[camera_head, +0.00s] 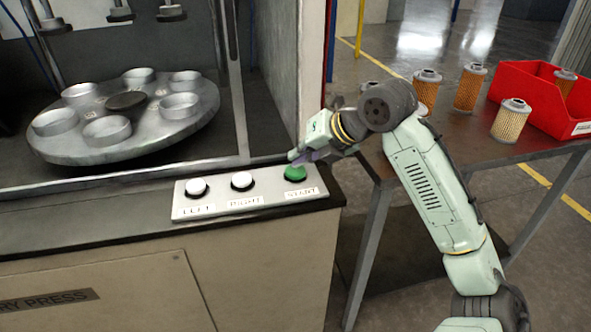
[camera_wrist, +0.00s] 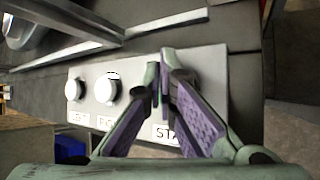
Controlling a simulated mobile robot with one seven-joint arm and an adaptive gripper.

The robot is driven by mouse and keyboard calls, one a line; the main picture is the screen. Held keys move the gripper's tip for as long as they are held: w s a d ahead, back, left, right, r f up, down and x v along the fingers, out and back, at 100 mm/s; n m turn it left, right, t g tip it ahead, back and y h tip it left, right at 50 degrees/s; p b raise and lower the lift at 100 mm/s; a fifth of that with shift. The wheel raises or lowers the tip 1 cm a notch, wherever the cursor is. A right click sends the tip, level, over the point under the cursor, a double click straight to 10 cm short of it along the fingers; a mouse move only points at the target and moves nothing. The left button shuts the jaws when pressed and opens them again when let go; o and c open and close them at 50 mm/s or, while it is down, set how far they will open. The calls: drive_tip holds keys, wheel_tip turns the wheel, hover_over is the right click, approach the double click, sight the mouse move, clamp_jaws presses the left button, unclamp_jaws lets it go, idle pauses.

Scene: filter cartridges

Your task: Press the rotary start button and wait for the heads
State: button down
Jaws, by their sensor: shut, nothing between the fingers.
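The green START button (camera_head: 295,173) is at the right end of a grey button panel (camera_head: 215,209) on the front ledge of the press. My gripper (camera_head: 294,157) is shut and empty, with its fingertips right at the top of the green button. I cannot tell whether they touch it. In the wrist view my closed fingers (camera_wrist: 164,52) hide the green button, and part of the START label shows. The rotary table (camera_head: 125,118) carries several empty metal cups. Press heads (camera_head: 120,10) hang above it, cut off by the picture's top edge.
White LEFT (camera_head: 196,187) and RIGHT (camera_head: 242,181) buttons sit left of the green one. A frame post (camera_head: 238,100) rises behind the panel. On the right, a table (camera_head: 455,140) holds several filter cartridges (camera_head: 470,88) and a red bin (camera_head: 530,95).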

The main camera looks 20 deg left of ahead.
sight(300, 169)
drive_tip(key=shift+f+b, duration=0.5)
drive_tip(key=shift+f, duration=0.15)
idle(0.4)
drive_tip(key=shift+r, duration=0.1)
drive_tip(key=shift+r+p, duration=0.7)
drive_tip(key=shift+r, duration=0.25)
wheel_tip(300, 169, up, 5)
drive_tip(key=p, duration=0.3)
drive_tip(key=shift+p, duration=0.4)
drive_tip(key=shift+d, duration=0.1)
idle(0.4)
